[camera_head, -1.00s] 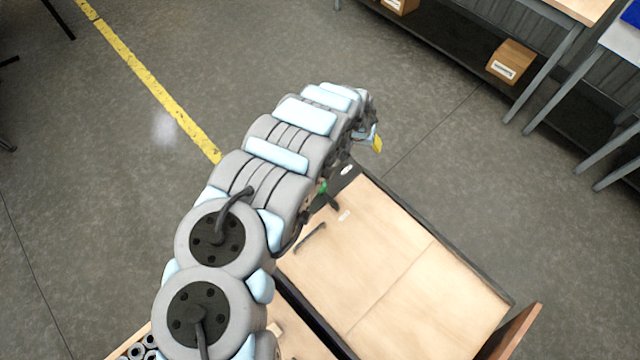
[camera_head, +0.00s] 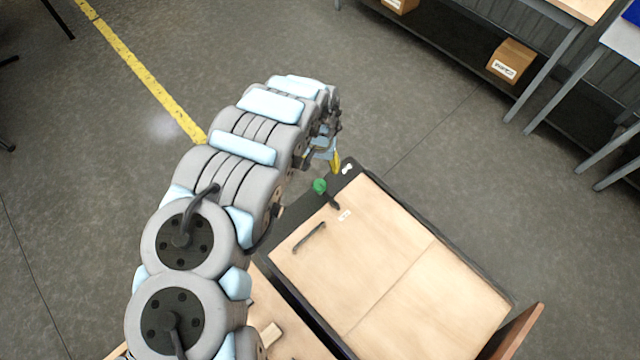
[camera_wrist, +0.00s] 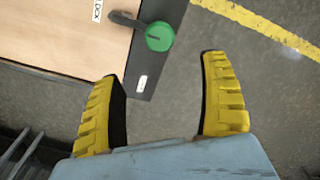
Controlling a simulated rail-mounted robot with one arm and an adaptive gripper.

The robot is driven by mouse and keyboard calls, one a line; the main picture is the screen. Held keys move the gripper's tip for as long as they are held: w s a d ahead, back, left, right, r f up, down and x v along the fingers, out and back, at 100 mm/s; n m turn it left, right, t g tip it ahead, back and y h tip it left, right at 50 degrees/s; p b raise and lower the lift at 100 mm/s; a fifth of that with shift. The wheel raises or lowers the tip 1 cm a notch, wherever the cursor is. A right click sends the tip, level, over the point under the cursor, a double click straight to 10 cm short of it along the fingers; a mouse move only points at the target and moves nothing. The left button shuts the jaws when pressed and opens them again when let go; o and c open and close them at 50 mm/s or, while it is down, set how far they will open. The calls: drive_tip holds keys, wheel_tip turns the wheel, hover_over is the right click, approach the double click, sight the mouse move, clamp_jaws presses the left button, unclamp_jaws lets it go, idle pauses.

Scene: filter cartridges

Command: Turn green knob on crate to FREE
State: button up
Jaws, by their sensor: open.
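The green knob (camera_head: 320,186) sits on the dark strip at the far left corner of the wooden crate (camera_head: 384,270). In the wrist view the green knob (camera_wrist: 159,36) is round, with a dark mark on its face and a dark lever reaching left over the wood. My gripper (camera_wrist: 166,72) is open and empty, its two yellow fingers spread. The knob lies beyond the fingertips, in line with the gap between them and apart from both. In the head view my gripper (camera_head: 335,160) hangs just beyond the crate's corner.
A white label (camera_wrist: 142,82) is on the dark strip beside the knob. A dark handle (camera_head: 309,238) is on the crate top. Open floor lies beyond the crate. Benches and a cardboard box (camera_head: 511,61) stand at the far right.

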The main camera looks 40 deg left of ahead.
sight(320, 184)
wheel_tip(320, 184, down, 9)
drive_tip(key=shift+w+r+b, duration=0.1)
drive_tip(key=shift+b, duration=0.75)
drive_tip(key=shift+f+b, duration=0.5)
drive_tip(key=shift+f, duration=1.35)
drive_tip(key=c, duration=1.3)
